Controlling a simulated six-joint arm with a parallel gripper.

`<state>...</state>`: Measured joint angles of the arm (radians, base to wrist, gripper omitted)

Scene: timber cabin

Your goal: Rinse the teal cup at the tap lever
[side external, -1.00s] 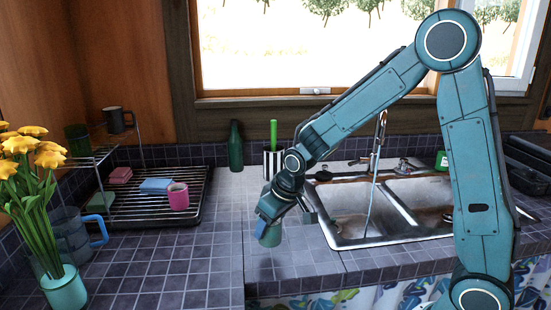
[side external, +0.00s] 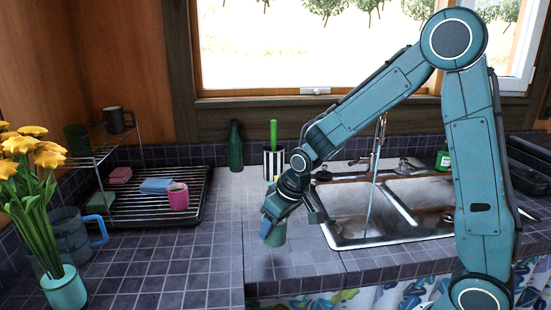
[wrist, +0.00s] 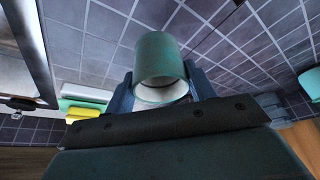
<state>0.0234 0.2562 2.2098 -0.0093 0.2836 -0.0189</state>
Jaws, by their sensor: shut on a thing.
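My gripper (side external: 268,222) is shut on the teal cup (side external: 275,236). It holds the cup slightly tilted above the tiled counter, left of the sink (side external: 350,232). In the wrist view the cup (wrist: 160,58) sits between the two blue fingers of my gripper (wrist: 161,88), with its pale inside and rim toward the camera. The tap (side external: 377,145) stands behind the sink, and a thin stream of water (side external: 369,205) falls from it into the left basin. The cup is apart from the stream. I cannot tell which tap fitting is the lever.
A drying rack (side external: 150,205) with a pink mug (side external: 178,196) and sponges stands left. A green bottle (side external: 235,147) and striped holder (side external: 273,163) are at the back. A flower vase (side external: 66,291) and blue-handled jug (side external: 75,238) stand front left. The front middle counter is clear.

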